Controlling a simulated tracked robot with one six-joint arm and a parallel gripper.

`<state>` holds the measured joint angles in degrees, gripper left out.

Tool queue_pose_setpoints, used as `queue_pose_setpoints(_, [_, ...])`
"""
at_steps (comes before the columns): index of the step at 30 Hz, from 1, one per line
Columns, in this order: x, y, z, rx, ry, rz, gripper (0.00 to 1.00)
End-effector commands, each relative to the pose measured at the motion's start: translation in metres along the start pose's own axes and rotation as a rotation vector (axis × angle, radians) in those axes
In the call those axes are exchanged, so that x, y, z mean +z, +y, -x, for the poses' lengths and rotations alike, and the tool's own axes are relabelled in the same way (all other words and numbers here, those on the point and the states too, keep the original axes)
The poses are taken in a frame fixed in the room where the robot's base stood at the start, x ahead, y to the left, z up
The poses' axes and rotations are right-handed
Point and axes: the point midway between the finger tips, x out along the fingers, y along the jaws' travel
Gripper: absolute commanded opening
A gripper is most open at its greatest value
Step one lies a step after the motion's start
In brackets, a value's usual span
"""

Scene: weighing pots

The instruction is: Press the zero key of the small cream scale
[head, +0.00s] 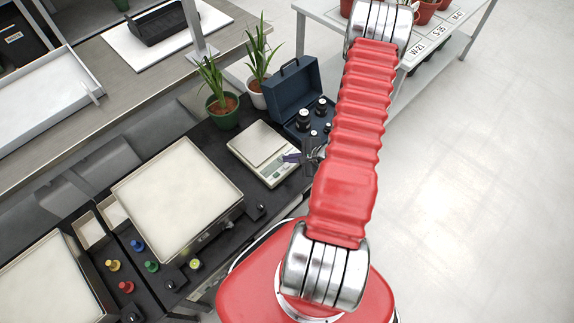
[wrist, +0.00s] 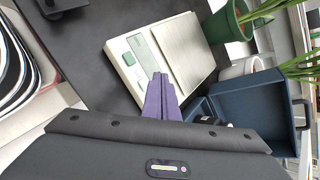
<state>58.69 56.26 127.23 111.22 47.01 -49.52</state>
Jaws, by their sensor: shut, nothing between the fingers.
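The small cream scale (head: 252,140) stands on the dark bench, with its pale weighing plate empty. Its front strip carries a greenish display (head: 278,171).
An open blue case (head: 292,92) with black weights stands right behind my gripper. Two potted plants, one in a green pot (head: 223,113), stand behind the scale. A larger scale (head: 180,195) with a wide pale plate is to the left.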

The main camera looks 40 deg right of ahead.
Motion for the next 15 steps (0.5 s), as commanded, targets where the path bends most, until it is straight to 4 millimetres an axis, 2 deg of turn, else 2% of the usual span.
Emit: queue_pose_setpoints(15, [0.018, -0.018, 0.025, -0.001, 0.000, 0.001, 0.00])
